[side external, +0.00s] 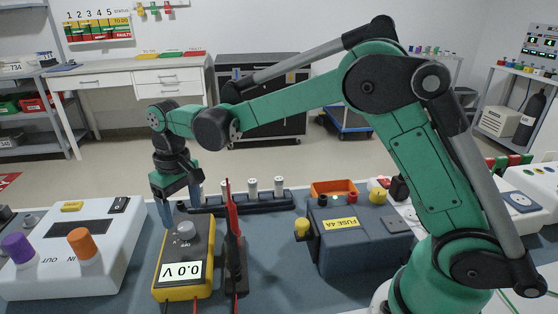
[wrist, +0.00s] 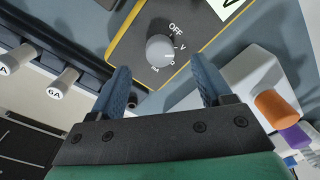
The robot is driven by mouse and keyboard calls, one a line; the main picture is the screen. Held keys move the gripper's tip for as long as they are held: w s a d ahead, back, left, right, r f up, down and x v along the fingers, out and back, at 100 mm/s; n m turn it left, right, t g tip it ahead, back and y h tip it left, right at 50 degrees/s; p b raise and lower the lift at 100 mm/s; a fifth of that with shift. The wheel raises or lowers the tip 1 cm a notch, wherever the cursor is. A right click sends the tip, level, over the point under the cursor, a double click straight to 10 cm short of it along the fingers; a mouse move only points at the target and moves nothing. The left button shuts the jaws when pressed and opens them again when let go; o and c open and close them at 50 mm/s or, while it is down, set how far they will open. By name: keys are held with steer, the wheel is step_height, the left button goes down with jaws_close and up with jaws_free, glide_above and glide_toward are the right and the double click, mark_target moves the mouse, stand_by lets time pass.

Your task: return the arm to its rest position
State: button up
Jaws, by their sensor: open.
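My green arm reaches from the right over the bench in the side external view. My gripper (side external: 178,204) points down above the far end of the yellow multimeter (side external: 171,265). Its two blue fingers are apart with nothing seen between them. In the wrist view, my gripper (wrist: 163,88) shows open, with the grey dial (wrist: 159,48) of the multimeter just beyond the fingertips. The dial's pointer is on the side away from the OFF mark, but its exact setting is hard to tell. The multimeter's display reads 0.0 V.
A white unit (side external: 112,275) with purple and orange plugs is left of the multimeter. Red and black probes (side external: 233,240) stand right of it. A rack of fuses (side external: 240,200) lies behind. A blue-grey fuse box (side external: 350,240) and an orange bin (side external: 334,187) are to the right.

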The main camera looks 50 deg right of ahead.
steer(key=shift+r, duration=1.05)
steer(key=shift+d, duration=0.1)
steer(key=shift+s+d+r, duration=0.1)
steer(key=shift+s+r, duration=0.05)
steer(key=shift+r, duration=0.05)
steer(key=s+d+r+t, duration=0.1)
steer(key=s, duration=0.1)
steer(key=s+d+r+t, duration=0.1)
steer(key=s+d+r, duration=0.1)
steer(key=s+d+r+t, duration=0.1)
steer(key=s+r, duration=0.1)
steer(key=shift+s+d+m+t, duration=0.3)
steer(key=shift+s, duration=0.1)
steer(key=s+d+f+t, duration=0.2)
steer(key=s+d+t, duration=0.1)
steer(key=s, duration=0.4)
steer(key=shift+d+m+t+h, duration=0.15)
steer(key=shift+m+t+h, duration=0.15)
